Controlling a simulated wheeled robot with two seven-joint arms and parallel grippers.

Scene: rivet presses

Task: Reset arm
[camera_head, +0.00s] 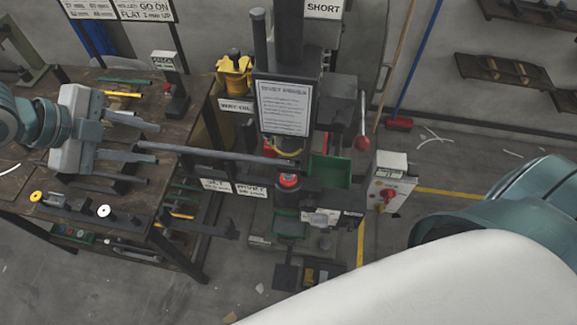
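My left gripper (148,142) reaches in from the left over the dark workbench. Its two grey fingers point right and are spread well apart. A long dark bar (215,154) runs from beside these fingertips to the rivet press (285,110). Its left end appears between or just beyond the fingertips; I cannot tell whether it touches them. Its right end lies at the press, above a red-topped part (288,181). My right arm shows as teal links at the right edge; its gripper is out of view.
The workbench (25,190) holds tools, a white wheel (103,211) and a yellow wheel (36,196). A green bin (329,171) and a control box with a red knob (390,190) stand right of the press. Wall shelves (505,70) are at back right. The floor below them is largely open.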

